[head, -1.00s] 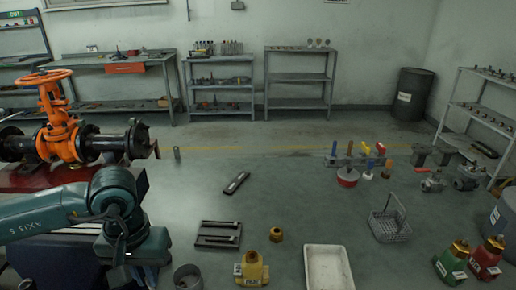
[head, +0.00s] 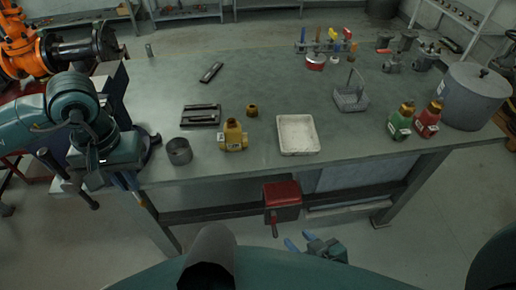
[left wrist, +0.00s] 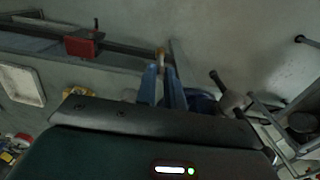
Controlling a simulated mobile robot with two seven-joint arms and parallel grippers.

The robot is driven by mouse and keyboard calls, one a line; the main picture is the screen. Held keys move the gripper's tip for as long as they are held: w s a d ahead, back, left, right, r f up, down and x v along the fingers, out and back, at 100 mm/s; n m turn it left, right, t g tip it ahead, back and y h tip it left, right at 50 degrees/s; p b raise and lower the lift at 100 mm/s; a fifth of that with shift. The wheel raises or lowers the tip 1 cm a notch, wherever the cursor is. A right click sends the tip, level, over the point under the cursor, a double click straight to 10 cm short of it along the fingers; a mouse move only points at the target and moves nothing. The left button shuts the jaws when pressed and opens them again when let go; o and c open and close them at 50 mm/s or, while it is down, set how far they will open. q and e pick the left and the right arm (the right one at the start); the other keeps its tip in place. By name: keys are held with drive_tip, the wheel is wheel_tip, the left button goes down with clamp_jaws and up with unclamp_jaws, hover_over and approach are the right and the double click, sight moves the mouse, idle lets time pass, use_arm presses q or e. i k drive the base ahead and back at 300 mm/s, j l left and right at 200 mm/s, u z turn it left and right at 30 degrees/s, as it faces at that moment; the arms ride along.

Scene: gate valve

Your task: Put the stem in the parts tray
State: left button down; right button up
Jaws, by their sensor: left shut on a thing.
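The white parts tray (head: 284,149) lies empty near the front edge of the workbench in the head view, and its edge shows at the left of the left wrist view (left wrist: 39,96). My left gripper (head: 134,190) points down beside the bench's front left corner. In the left wrist view its blue fingers (left wrist: 163,84) are close together, shut on a thin piece with a brownish end (left wrist: 161,54), seemingly the stem. Most of that piece is hidden. My right gripper (head: 301,241) is in front of the bench, low in the head view, its fingers apart and empty.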

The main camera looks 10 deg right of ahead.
sight(302, 134)
drive_tip(key=k+z, duration=0.25)
drive_tip(key=z, duration=0.15)
drive_tip(key=k+z, duration=0.25)
drive_tip(key=z, duration=0.15)
drive_tip(key=i+j+z, duration=0.1)
drive_tip(key=i+z, duration=0.15)
drive_tip(key=z, duration=0.2)
drive_tip(key=i+j+z, duration=0.15)
drive_tip(key=z, duration=0.25)
drive_tip(key=i+j, duration=0.4)
drive_tip(key=i, duration=0.1)
